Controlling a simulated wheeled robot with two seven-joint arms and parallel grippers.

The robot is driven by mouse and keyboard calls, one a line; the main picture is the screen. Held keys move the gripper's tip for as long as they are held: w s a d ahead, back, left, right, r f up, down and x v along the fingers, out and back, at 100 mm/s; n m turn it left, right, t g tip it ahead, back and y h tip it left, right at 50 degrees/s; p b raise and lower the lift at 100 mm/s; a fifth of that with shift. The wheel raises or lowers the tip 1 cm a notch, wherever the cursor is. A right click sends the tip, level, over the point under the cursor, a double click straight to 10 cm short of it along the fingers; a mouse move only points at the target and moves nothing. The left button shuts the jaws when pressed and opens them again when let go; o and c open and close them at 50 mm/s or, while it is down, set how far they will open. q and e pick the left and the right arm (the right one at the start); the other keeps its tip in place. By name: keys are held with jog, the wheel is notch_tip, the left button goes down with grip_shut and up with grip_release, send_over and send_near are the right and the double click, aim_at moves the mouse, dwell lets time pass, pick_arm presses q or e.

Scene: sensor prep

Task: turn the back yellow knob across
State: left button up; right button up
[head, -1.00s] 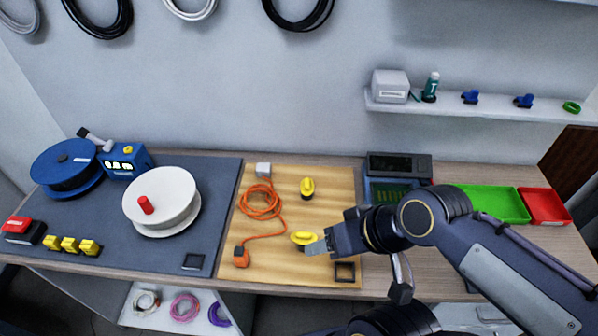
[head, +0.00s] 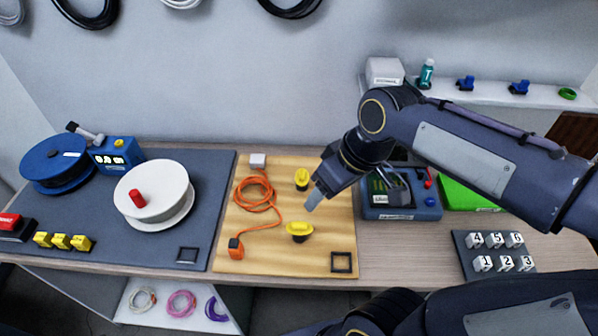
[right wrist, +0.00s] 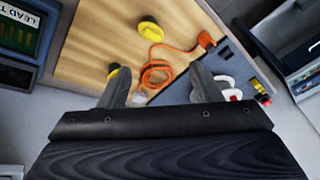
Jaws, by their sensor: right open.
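The back yellow knob (head: 302,178) stands on the wooden board (head: 270,262), its grip pointing front to back. The front yellow knob (head: 299,230) has its grip lying left to right. My right gripper (head: 314,199) is open and empty, tilted down above the board, just right of and in front of the back knob. In the right wrist view, the back knob (right wrist: 114,70) is partly hidden behind a finger, and the front knob (right wrist: 149,28) shows in full. I see no contact with either knob. My left gripper is out of view.
An orange cable (head: 262,207) is coiled left of the knobs, between a white block (head: 258,160) and an orange block (head: 236,248). A blue tester box (head: 402,208) stands right of the board. A white reel (head: 160,190) sits on the grey mat at left.

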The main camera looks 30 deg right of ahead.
jog(key=w+d+f+n+g+h+b, duration=0.25)
jog(key=w+n, duration=0.25)
jog(key=w, duration=0.6)
jog(key=n+g+h+b, duration=0.1)
jog(key=n+g+h, duration=0.2)
jog(key=n+h, duration=0.1)
send_near(301, 173)
jog(key=x, duration=0.8)
jog(key=c, duration=1)
